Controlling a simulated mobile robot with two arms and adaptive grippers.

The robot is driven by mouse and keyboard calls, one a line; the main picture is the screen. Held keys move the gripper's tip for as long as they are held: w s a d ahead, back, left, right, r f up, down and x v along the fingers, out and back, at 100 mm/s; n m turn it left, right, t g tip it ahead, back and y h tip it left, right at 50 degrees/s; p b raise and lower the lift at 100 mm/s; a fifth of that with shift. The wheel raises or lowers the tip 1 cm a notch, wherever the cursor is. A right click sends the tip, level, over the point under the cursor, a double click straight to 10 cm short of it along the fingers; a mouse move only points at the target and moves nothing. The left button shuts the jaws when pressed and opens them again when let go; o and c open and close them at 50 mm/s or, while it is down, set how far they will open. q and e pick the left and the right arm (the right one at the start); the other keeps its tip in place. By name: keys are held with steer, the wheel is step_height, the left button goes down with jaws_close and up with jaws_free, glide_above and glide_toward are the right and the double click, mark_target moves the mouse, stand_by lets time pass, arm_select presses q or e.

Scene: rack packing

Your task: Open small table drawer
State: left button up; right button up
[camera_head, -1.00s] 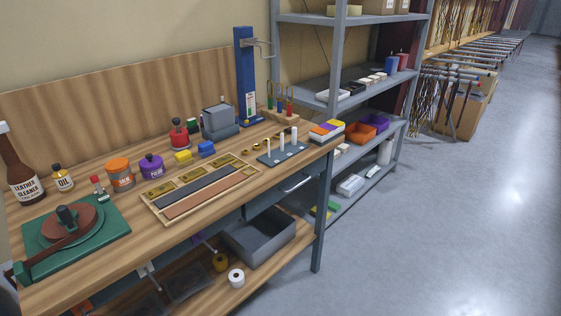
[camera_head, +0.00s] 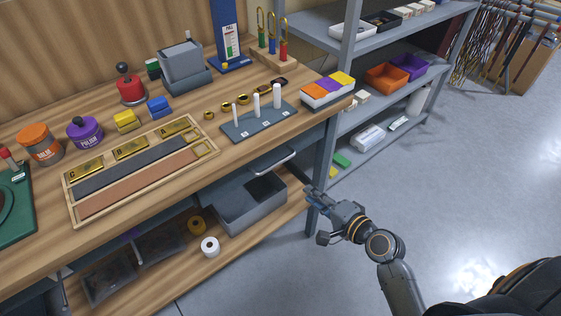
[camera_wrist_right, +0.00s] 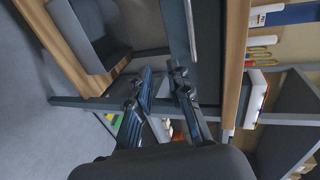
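The small table drawer (camera_head: 222,178) has a dark grey-blue front under the wooden tabletop (camera_head: 235,146). Its pale bar handle (camera_head: 276,163) shows in the head view, sticking out below the table edge. My right gripper (camera_head: 312,192) is right of the handle and a little lower, near the table leg, apart from the handle. In the right wrist view the fingers of this gripper (camera_wrist_right: 163,88) are spread with nothing between them. My left gripper is not in view.
A grey bin (camera_head: 236,222) and tape rolls (camera_head: 210,246) sit on the lower shelf. The table leg (camera_head: 322,165) stands close to my right gripper. A metal shelf unit (camera_head: 350,122) is at the right. The floor (camera_head: 430,190) in front is clear.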

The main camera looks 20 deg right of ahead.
mark_target(280, 162)
step_height(280, 162, up, 5)
steer(key=shift+t+y, duration=0.3)
steer(key=shift+t, duration=0.1)
steer(key=x, duration=1.4)
steer(key=shift+s+a+f+p, duration=0.1)
steer(key=shift+a+p, duration=0.05)
steer(key=shift+p, duration=0.25)
jaws_close()
